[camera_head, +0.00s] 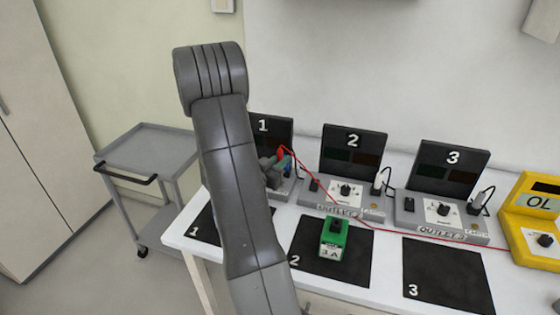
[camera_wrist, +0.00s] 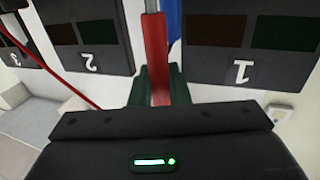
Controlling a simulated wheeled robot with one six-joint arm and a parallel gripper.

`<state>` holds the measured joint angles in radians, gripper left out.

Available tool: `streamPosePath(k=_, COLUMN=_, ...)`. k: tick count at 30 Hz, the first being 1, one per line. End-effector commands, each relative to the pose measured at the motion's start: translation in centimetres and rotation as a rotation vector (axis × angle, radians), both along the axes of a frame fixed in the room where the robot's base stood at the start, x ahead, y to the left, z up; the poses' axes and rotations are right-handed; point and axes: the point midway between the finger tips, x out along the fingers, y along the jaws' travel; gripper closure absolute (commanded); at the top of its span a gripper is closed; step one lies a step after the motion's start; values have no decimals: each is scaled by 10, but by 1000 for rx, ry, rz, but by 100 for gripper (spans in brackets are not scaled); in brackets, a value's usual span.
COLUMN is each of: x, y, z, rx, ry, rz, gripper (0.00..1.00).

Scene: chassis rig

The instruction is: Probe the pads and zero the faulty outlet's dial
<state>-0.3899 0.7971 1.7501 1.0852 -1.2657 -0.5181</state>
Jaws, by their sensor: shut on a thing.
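My gripper (camera_head: 274,172) is shut on a red probe (camera_head: 281,154), in front of outlet 1's black panel (camera_head: 284,131). The probe (camera_wrist: 155,45) stands between the fingers in the wrist view. Its tip and any contact with a pad are hidden. My arm covers most of outlet 1, including its dial. Outlet 2 (camera_head: 376,212) and outlet 3 (camera_head: 468,228) show white dial plates with black knobs, the outlet 2 dial (camera_head: 345,189) and outlet 3 dial (camera_head: 443,209). The yellow meter (camera_head: 518,206) at the right edge reads "OL".
A green block (camera_head: 332,240) marked "3 A" stands on black mat 2 (camera_head: 309,274). Mat 3 (camera_head: 447,277) is bare. A red lead (camera_head: 430,241) crosses in front of outlets 2 and 3 towards the meter. A grey trolley (camera_head: 150,145) stands left of the white table.

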Motion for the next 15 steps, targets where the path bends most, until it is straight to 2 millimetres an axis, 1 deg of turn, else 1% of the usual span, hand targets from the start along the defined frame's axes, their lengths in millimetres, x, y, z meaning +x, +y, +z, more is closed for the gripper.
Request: streamPosePath(k=15, x=0, y=0, z=-7, rx=-1, ry=1, rz=0, gripper=100)
